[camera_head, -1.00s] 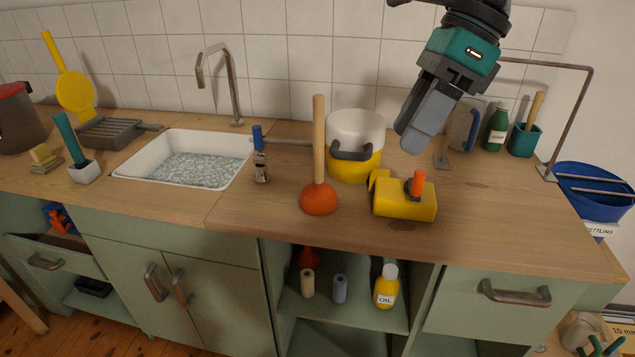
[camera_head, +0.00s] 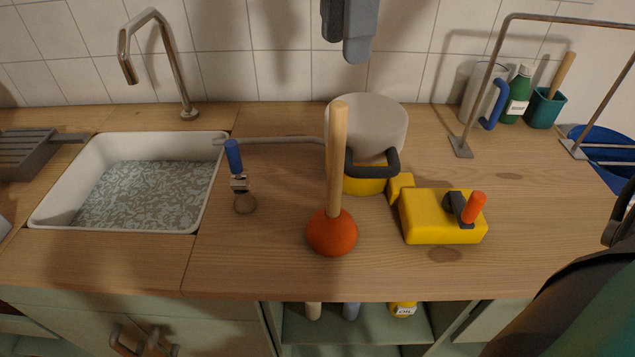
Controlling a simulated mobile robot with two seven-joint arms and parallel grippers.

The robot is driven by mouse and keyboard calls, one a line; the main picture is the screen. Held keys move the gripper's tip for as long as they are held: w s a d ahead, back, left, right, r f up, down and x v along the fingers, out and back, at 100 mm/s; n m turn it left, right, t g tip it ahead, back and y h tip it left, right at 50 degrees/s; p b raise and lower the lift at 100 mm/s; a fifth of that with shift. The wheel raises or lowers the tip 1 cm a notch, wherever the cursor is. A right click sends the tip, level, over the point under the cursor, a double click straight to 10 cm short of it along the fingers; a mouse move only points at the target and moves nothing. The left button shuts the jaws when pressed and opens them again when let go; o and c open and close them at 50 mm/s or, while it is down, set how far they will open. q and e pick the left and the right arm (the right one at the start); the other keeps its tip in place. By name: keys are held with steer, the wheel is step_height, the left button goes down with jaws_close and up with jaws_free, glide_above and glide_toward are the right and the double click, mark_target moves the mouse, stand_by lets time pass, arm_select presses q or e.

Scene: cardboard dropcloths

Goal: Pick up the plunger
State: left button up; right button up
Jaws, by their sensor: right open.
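The plunger (camera_head: 332,231) stands upright on the wooden counter, with its orange-red rubber cup down and its pale wooden handle pointing up. It stands in front of the white and yellow pot. My right gripper (camera_head: 349,32) shows only as grey fingers at the top edge, pointing down. They appear above the handle's top and apart from it. The gripper is open and holds nothing that I can see; its upper part is out of frame. My left gripper is not in view.
A yellow block-shaped tool (camera_head: 432,216) with an orange knob lies right of the plunger. The pot (camera_head: 372,116) is close behind. The counter's front (camera_head: 250,268) is clear.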

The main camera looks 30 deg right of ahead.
mark_target(338, 126)
steer(key=f, duration=0.6)
steer(key=shift+s+f, duration=0.2)
steer(key=shift+f, duration=0.2)
steer(key=shift+a+f, duration=0.2)
steer(key=shift+f, duration=1.25)
steer(key=shift+a+f, duration=0.15)
steer(key=shift+f, duration=1.3)
jaws_close()
steer(key=shift+r, duration=0.1)
